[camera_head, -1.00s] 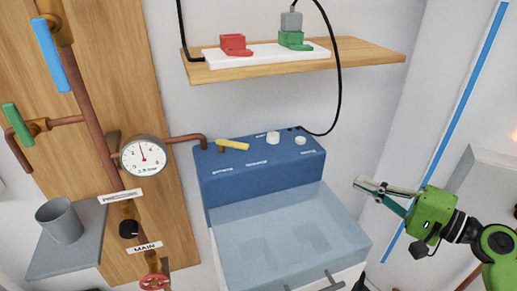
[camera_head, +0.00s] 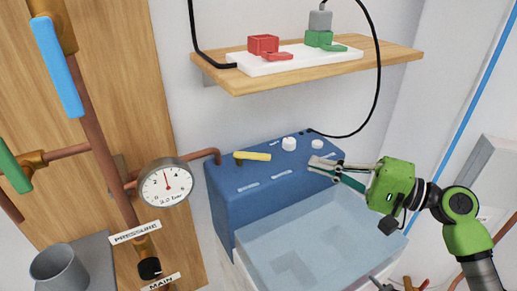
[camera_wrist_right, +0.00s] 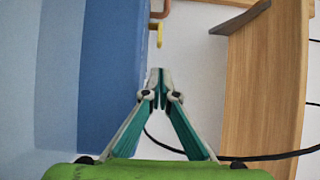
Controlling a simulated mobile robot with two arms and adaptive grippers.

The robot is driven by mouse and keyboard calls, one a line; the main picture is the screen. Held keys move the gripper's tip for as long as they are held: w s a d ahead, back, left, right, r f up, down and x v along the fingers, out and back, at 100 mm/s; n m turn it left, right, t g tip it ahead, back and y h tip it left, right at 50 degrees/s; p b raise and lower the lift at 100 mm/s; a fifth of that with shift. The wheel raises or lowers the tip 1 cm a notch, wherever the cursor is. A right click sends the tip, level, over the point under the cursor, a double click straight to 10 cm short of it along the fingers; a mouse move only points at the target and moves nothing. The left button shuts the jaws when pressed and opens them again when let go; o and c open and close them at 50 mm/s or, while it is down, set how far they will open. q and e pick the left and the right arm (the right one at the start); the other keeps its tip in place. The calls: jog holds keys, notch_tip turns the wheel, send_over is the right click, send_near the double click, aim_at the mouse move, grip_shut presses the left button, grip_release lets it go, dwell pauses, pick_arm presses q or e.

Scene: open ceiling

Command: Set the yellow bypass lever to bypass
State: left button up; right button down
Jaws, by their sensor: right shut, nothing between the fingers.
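The yellow bypass lever (camera_head: 253,156) sits on top of the blue machine (camera_head: 240,205), at its left side, close to where a copper pipe comes in. Its handle points to the right in the head view. In the right wrist view the yellow lever (camera_wrist_right: 157,32) shows at the top, beyond my fingertips. My right gripper (camera_head: 312,163) is shut and empty. In the head view it appears at the right end of the machine's top, to the right of the lever and apart from it. My left gripper is not in view.
A wooden shelf (camera_head: 395,52) above carries a white power strip (camera_head: 290,62) with red and green plugs. A black cable (camera_head: 378,85) hangs down behind the machine. White knobs (camera_head: 289,143) stand right of the lever. A pressure gauge (camera_head: 165,187) and pipes are at left.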

aim_at(280, 164)
jog(key=p+x, duration=0.2)
jog(key=x, duration=0.3)
jog(key=shift+w+r, duration=0.15)
jog(key=shift+r, duration=0.05)
jog(key=x, duration=0.3)
jog(key=shift+p, duration=0.4)
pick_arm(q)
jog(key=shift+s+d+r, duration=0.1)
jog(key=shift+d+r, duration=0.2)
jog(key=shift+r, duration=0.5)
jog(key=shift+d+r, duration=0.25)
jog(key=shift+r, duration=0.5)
pick_arm(e)
jog(key=shift+w+a+f, duration=0.2)
jog(key=shift+a, duration=0.4)
